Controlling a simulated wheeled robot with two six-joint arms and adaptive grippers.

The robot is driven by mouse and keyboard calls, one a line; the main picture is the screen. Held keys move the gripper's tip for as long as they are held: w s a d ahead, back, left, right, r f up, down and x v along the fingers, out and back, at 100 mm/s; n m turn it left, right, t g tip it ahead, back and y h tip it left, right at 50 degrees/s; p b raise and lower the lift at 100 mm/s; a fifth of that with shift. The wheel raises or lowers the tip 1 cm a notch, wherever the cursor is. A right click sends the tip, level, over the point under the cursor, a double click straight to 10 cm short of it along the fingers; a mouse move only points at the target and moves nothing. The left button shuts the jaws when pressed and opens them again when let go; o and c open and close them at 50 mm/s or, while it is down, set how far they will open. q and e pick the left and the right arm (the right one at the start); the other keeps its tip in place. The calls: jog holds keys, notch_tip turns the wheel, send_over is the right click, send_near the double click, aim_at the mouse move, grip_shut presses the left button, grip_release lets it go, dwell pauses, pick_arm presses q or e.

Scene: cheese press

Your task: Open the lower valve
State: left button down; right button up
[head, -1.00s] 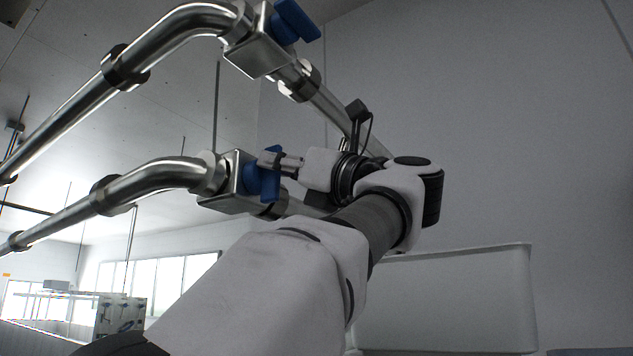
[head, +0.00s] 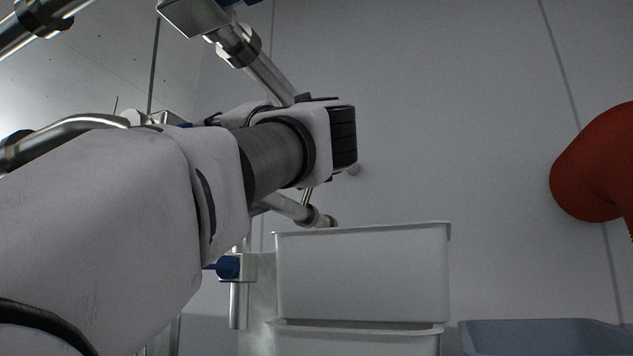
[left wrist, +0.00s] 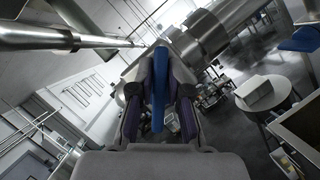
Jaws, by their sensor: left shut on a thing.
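In the left wrist view, my left gripper (left wrist: 160,72) is shut on a blue valve handle (left wrist: 158,100), which stands between its two fingers. The steel pipe and valve body (left wrist: 200,38) lie just beyond the fingertips. In the head view, my left arm hides the gripper and nearly all of the lower valve; only a small bit of blue (head: 184,125) shows above the arm. The upper valve (head: 194,16) sits at the top edge, with its blue handle mostly cut off. My right gripper is not in view.
A second blue-handled valve (head: 228,267) is on a pipe below my arm. White stacked tubs (head: 362,275) stand at the centre bottom, with a grey-blue tub (head: 545,336) to their right. A red rounded object (head: 598,165) is at the right edge. The wall between is clear.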

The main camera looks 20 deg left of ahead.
pick_arm(q)
jog(key=m, duration=0.1)
jog(key=m+h, duration=0.1)
jog(key=m, duration=0.1)
jog(key=m+h, duration=0.1)
jog(key=m, duration=0.1)
jog(key=shift+w+a+f+t+p, duration=0.2)
jog(key=shift+f+t+p, duration=0.1)
jog(key=shift+f+t, duration=0.1)
jog(key=m+h+p, duration=0.2)
jog(key=m, duration=0.3)
jog(key=shift+d+f, duration=0.1)
jog(key=shift+f, duration=0.05)
